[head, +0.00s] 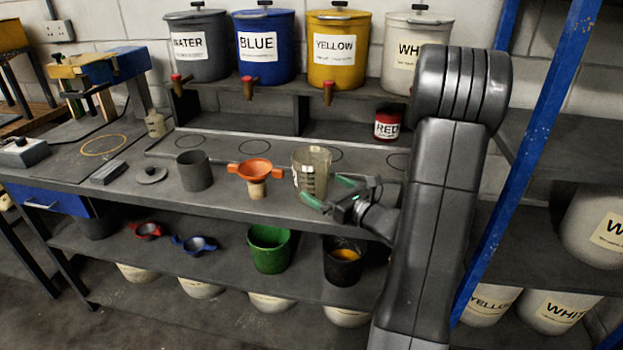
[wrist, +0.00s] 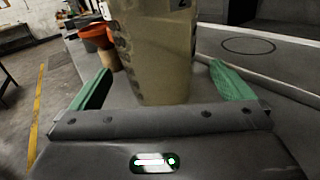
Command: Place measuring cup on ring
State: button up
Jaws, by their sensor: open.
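The measuring cup (head: 311,170) is clear with dark graduation marks and stands upright on the bench, right of the orange funnel. My gripper (head: 330,192) is at the cup's near right side with green fingers spread apart. In the wrist view the cup (wrist: 155,50) fills the middle, between and beyond the two green fingers (wrist: 165,88); I cannot tell whether either finger touches it. Several thin dark rings are marked on the back strip of the bench, one of them (head: 254,147) behind the funnel; a ring also shows in the wrist view (wrist: 248,46). A yellowish ring (head: 104,145) lies at the left.
An orange funnel (head: 255,170) on a pale base and a grey cylinder (head: 194,171) stand left of the cup. A red tin (head: 387,124) stands behind right. Drums labelled WATER (head: 196,48), BLUE (head: 265,47) and YELLOW (head: 336,48) line the upper shelf, with taps below.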

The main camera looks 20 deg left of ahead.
jog(key=shift+p+x, duration=0.45)
jog(key=shift+x, duration=2.35)
jog(key=shift+s, duration=0.15)
jog(key=shift+c, duration=0.4)
jog(key=c, duration=1)
jog(key=shift+o, duration=0.2)
jog(key=shift+r, duration=0.1)
